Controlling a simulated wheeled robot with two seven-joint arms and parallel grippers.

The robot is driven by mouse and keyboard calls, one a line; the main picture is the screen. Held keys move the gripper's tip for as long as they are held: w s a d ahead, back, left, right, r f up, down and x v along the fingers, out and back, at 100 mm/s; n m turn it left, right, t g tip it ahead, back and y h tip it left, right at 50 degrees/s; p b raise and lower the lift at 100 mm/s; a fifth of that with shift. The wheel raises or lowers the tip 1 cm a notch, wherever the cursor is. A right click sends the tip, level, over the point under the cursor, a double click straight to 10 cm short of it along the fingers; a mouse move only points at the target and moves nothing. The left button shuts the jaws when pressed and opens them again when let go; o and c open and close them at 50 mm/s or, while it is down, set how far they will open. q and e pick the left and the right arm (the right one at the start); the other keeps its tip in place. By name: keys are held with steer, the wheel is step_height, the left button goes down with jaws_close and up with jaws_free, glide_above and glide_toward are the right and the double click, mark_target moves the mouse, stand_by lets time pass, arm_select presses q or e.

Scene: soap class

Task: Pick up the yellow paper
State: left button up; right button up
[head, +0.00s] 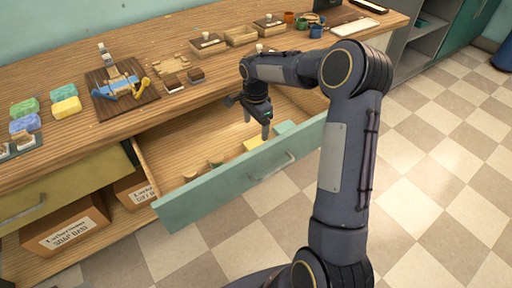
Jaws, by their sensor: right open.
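A small yellow piece (253,144), which looks like the yellow paper, lies in the open drawer (175,150) near its front panel. My right gripper (256,127) points down over the drawer, just above and behind the yellow piece in the picture. Its fingers are apart with nothing seen between them. I cannot tell whether a fingertip touches anything. My left gripper is not in view.
A green piece (284,127) and several round wooden pieces (216,162) lie along the drawer's teal front panel (240,181). The wooden counter (75,130) above holds soap bars, a cutting board (122,90) and wooden boxes. Tiled floor is clear at right.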

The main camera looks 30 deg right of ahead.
mark_target(256, 143)
steer(key=f, duration=0.4)
steer(key=f+b, duration=0.1)
steer(key=f, duration=0.1)
steer(key=shift+s+a+f, duration=0.15)
steer(key=shift+s+f, duration=0.15)
steer(key=shift+s, duration=0.05)
steer(key=c, duration=1.1)
